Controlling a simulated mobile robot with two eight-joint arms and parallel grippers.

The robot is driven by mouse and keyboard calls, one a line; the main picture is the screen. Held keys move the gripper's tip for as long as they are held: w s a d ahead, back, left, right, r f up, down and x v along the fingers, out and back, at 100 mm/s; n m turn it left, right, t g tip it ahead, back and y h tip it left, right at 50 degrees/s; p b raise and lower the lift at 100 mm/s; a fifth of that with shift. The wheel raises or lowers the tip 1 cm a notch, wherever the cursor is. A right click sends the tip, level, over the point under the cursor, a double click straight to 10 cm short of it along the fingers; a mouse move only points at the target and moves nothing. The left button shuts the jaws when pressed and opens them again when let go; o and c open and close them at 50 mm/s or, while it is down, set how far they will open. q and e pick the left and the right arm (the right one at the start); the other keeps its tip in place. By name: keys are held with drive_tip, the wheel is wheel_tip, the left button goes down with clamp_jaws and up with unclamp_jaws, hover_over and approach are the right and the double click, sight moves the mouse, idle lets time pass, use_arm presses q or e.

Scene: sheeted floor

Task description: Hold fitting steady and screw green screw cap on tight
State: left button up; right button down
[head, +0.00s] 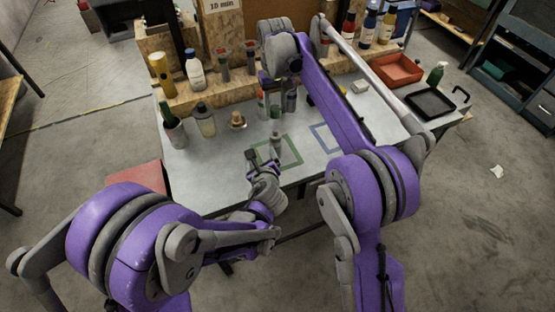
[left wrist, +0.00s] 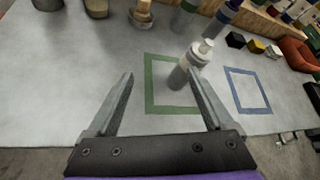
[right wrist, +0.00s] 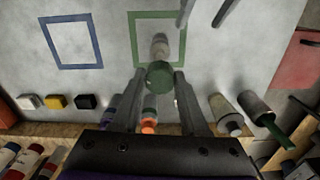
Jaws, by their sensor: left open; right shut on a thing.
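The fitting (head: 276,143) is a grey upright cylinder with a paler, narrower top, standing in the green square outline. It also shows in the left wrist view (left wrist: 184,71) and beyond the cap in the right wrist view (right wrist: 160,46). My left gripper (head: 252,157) is open and empty, low beside the fitting. In the left wrist view its fingers (left wrist: 160,75) are apart, with the fitting near the right fingertip. My right gripper (right wrist: 160,85) is shut on the green screw cap (right wrist: 159,74). The cap appears apart from the fitting; the exact height gap is unclear.
Several bottles, one of them grey (right wrist: 226,112), stand along the back left of the table. A blue square outline (head: 326,136) lies right of the green one. A red tray (head: 399,70) and black tray (head: 431,103) are at the right. The table around the blue outline is clear.

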sight(275, 142)
use_arm(q)
drive_tip(key=d+m, duration=0.1)
drive_tip(key=m, duration=0.1)
drive_tip(key=d+f+m+t, duration=0.1)
drive_tip(key=d+m, duration=0.1)
drive_tip(key=w+d+f+m, duration=0.1)
drive_tip(key=shift+d+f+m+h, duration=0.2)
drive_tip(key=shift+d+m+h, duration=0.1)
drive_tip(key=shift+d+m, duration=0.1)
drive_tip(key=shift+w+d+f, duration=0.1)
drive_tip(key=shift+f, duration=0.05)
drive_tip(key=x, duration=1.1)
drive_tip(key=shift+w, duration=0.4)
clamp_jaws()
use_arm(e)
drive_tip(key=c, duration=1.1)
unclamp_jaws()
clamp_jaws()
